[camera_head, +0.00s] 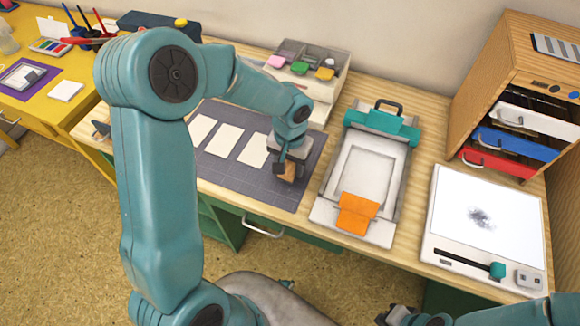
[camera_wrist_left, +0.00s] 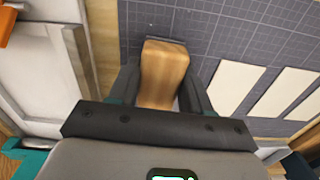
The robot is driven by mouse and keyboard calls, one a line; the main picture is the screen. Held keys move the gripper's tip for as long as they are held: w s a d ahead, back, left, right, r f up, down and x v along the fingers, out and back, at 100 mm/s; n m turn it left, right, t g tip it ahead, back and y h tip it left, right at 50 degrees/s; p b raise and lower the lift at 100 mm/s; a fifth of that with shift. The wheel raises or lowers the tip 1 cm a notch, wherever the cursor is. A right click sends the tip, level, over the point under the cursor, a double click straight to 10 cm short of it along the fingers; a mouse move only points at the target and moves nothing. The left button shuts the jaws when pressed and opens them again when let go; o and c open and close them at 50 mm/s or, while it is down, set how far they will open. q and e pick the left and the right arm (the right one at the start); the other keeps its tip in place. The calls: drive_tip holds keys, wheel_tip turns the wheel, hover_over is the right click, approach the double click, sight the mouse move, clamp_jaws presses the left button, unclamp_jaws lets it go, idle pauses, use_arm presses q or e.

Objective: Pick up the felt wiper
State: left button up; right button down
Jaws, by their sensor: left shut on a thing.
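The felt wiper (camera_head: 289,173) is a small wooden block with a dark edge at its far end. It is at the right part of the grey gridded mat (camera_head: 225,175). My left gripper (camera_head: 284,165) points down over it and is shut on it. In the left wrist view the wiper (camera_wrist_left: 164,70) sits between the two fingers. I cannot tell whether it touches the mat. My right gripper (camera_head: 392,316) is at the bottom edge, away from the bench, and its fingers are not clear.
Several white cards (camera_head: 227,139) lie on the mat. A screen press (camera_head: 365,175) with an orange piece stands to the right, then a white light box (camera_head: 487,220) and a wooden drawer cabinet (camera_head: 515,100). A tray (camera_head: 325,80) of coloured pads stands behind.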

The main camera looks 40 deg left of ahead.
sight(290, 164)
use_arm(q)
wheel_tip(290, 164, up, 18)
drive_tip(key=p, duration=0.1)
